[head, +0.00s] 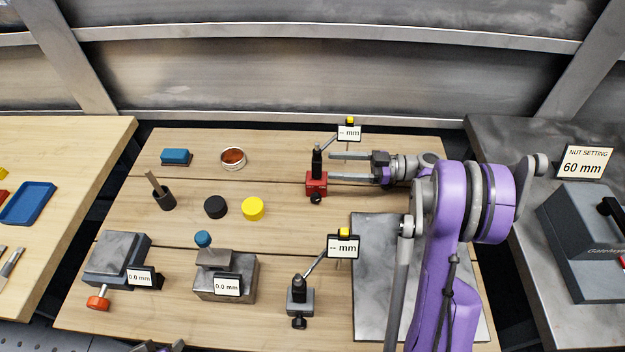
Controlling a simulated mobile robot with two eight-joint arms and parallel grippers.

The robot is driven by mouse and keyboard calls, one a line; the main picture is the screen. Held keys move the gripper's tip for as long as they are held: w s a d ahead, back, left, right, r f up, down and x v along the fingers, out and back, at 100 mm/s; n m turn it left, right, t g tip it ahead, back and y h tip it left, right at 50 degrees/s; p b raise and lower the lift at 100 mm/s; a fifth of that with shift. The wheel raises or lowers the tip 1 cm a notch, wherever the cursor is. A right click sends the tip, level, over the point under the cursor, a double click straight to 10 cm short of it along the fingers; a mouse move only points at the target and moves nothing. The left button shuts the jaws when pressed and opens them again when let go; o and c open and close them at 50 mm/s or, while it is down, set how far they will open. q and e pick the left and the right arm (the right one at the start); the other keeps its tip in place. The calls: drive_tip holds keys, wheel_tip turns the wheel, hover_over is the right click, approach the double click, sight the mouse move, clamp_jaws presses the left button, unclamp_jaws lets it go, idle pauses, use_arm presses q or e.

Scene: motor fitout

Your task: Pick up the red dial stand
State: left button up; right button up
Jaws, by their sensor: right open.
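The red dial stand (316,184) stands upright on the wooden table, at the back right. It has a red block base, a black post and a thin arm rising to a small display marked "-- mm" with a yellow top. My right gripper (333,166) comes in from the right and is open. Its two fingers point left, with their tips just right of the stand's post and base. I cannot tell whether they touch it; nothing is seen held. A small part of my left gripper (158,347) seems to show at the bottom edge, too cut off to read.
A similar grey dial stand (299,301) stands nearer the front, beside a grey plate (377,270). Two grey blocks with displays (118,258) (226,275) sit front left. Black (215,207) and yellow (253,209) discs lie mid-table. A round tin (233,160) sits behind them.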

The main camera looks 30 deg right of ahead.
drive_tip(key=x, duration=0.8)
drive_tip(key=shift+a+r+p, duration=0.3)
drive_tip(key=shift+r, duration=0.15)
drive_tip(key=shift+w, duration=0.1)
clamp_jaws()
idle(0.8)
